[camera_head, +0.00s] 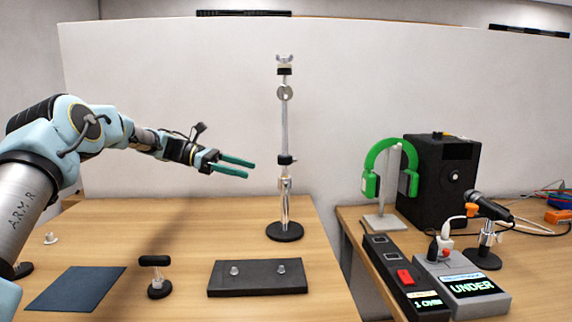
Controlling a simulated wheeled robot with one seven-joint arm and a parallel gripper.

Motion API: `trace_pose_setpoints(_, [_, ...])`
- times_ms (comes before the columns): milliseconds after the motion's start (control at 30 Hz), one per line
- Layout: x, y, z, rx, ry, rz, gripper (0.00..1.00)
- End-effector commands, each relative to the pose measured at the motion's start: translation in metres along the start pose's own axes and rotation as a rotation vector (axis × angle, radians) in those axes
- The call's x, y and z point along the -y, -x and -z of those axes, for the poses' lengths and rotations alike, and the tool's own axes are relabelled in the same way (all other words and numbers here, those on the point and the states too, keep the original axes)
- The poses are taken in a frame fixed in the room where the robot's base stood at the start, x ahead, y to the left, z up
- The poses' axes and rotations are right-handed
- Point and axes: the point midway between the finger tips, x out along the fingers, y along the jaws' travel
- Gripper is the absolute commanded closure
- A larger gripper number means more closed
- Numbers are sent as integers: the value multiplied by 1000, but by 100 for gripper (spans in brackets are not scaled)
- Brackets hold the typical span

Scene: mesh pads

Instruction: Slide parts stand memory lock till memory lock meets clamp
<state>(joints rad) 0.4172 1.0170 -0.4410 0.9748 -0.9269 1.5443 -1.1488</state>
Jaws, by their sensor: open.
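The parts stand (285,125) is a thin upright metal pole on a round black base (285,231), on the wooden table. A black collar with a small side knob (286,160) sits partway down the pole. A silvery clamp-like fitting (285,183) is on the pole a little below that collar. A round disc fitting (285,93) and a black band (284,71) are higher up. I cannot tell for sure which fitting is the memory lock and which the clamp. My gripper (250,169), with green fingers, is open and empty, left of the pole near the black collar's height, apart from it.
On the table lie a dark mat (76,288), a small black-topped stand (158,275) and a black block with two knobs (255,280). A second table at right holds green headphones (388,168), a black speaker (437,180), a microphone (488,207) and pedals (462,287). A pale wall panel stands behind.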

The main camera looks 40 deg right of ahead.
Motion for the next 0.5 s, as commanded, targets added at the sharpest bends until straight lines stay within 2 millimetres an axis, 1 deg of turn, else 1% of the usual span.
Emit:
trace_pose_setpoints(33, [-7,-4,-5,68,16,15,22])
trace_pose_setpoints(67, [-10,-6,-10,104,25,26,22])
trace_pose_setpoints(200, [-16,-6,-25,214,51,63,22])
trace_pose_setpoints(367, [-16,-11,-32,249,60,80,22])
trace_pose_setpoints(500, [-14,-30,-38,247,61,82,22])
